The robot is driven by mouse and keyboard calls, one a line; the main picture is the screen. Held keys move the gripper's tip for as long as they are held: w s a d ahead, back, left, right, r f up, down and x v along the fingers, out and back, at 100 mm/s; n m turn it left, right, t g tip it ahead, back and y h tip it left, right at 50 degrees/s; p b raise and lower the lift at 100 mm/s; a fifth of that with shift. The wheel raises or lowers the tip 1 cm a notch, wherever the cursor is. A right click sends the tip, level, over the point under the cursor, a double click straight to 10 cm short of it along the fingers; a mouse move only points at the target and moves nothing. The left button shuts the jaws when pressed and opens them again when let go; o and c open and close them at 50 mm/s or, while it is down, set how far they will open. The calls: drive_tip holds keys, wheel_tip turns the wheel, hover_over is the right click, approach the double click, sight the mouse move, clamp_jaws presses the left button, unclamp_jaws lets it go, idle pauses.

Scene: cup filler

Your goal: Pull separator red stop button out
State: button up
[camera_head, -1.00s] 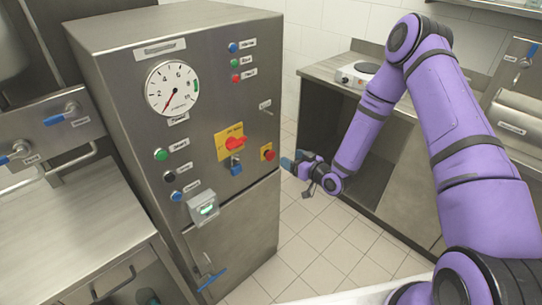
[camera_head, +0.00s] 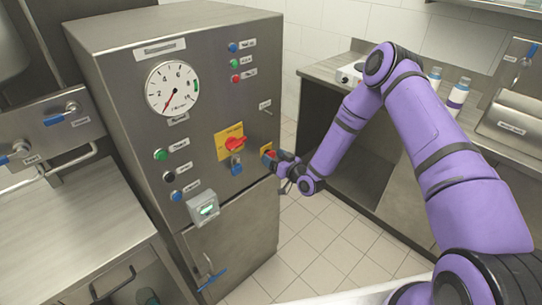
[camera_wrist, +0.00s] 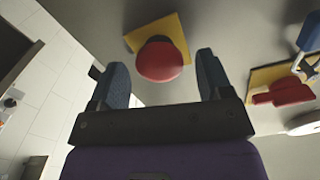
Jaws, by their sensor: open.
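The red stop button (camera_wrist: 160,62) is a round mushroom head on a yellow plate (camera_wrist: 173,27), on the front of the steel cabinet (camera_head: 225,95). In the wrist view it lies just ahead of and between the two fingers of my gripper (camera_wrist: 162,78). The fingers are apart, with a gap on both sides of the button, and they do not visibly touch it. In the head view my gripper (camera_head: 272,158) is at the cabinet's right side and covers most of the button and its plate.
A red rotary switch (camera_head: 236,144) on a yellow plate with a blue padlock (camera_head: 236,166) sits left of the button; it also shows at the right in the wrist view (camera_wrist: 284,94). Tiled floor is clear.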

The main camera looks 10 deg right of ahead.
drive_tip(key=shift+x, duration=0.85)
drive_tip(key=c, duration=1.3)
drive_tip(key=shift+s+d, duration=0.3)
drive_tip(key=shift+s, duration=0.15)
drive_tip(key=o, duration=1.3)
drive_tip(key=shift+s+d, duration=0.1)
drive_tip(key=shift+s, duration=0.05)
